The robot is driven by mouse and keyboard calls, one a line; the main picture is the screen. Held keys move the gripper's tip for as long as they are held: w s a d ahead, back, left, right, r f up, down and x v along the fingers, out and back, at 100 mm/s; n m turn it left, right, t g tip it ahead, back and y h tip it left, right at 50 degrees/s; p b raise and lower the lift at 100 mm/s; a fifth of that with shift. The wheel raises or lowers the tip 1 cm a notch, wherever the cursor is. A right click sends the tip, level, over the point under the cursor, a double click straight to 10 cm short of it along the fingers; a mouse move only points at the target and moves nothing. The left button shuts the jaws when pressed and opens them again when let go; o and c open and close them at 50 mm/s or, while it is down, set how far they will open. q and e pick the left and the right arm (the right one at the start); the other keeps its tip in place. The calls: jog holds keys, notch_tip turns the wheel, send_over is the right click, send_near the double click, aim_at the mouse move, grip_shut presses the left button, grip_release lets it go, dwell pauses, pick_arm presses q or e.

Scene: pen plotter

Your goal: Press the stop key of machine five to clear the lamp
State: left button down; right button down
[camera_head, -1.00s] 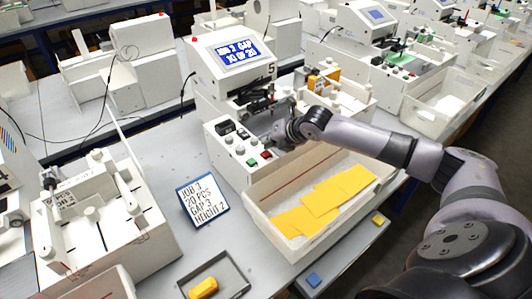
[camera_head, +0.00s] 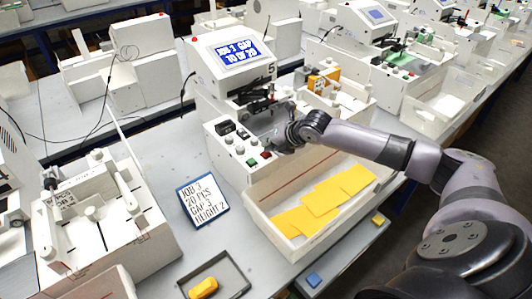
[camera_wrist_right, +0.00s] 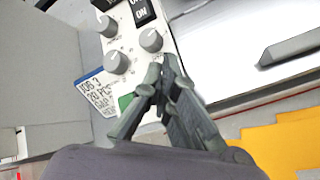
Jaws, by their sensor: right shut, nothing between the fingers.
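Machine five (camera_head: 212,84) is a white machine with a "5" on its side and a lit blue screen (camera_head: 237,52). A small red lamp (camera_head: 194,38) sits at its top left. Its front panel (camera_head: 222,147) carries black switches, grey knobs, a green key (camera_head: 252,162) and a red key (camera_head: 265,154). My right gripper (camera_head: 272,144) is shut and empty, just above the keys. In the right wrist view its closed fingertips (camera_wrist_right: 163,78) are beside the green key (camera_wrist_right: 126,101) and cover the red key. Whether they touch the panel cannot be told. My left gripper is not in view.
A white bin (camera_head: 262,208) with yellow sheets stands in front of the machine, under my right forearm. A job card (camera_head: 202,202) stands to its left. A dark tray (camera_head: 215,272) holds a yellow object. Other machines stand left and behind.

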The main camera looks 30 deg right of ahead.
jog(key=shift+f, duration=0.4)
dwell(0.3)
jog(key=shift+r+p, duration=0.9)
jog(key=shift+p, duration=0.05)
notch_tip(320, 180, up, 5)
jog(key=p, duration=0.5)
jog(key=shift+r, duration=0.1)
dwell(0.5)
